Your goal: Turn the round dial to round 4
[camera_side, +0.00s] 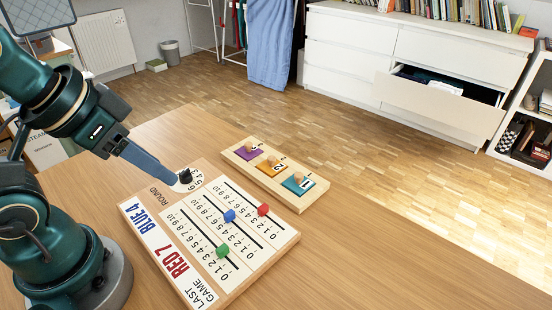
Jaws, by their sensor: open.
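The round dial (188,181) is a white disc with dark numbers and a black knob (185,176), at the far left corner of a wooden scoreboard (243,284). A 5 and a 6 seem to show on the disc's right side. The word ROUND is printed beside it. My gripper (178,182) is at the dial, its blue-grey fingers pointing down toward the knob from the left. It is open. Whether a finger touches the knob I cannot tell. The dial's left side is partly hidden by the fingers.
The scoreboard has red (263,209), blue (229,215) and green (222,251) sliders in slots. A wooden puzzle board (311,196) with several knobbed number tiles lies behind it. The table (390,270) is clear to the right. A white dresser (350,62) with an open drawer stands far back.

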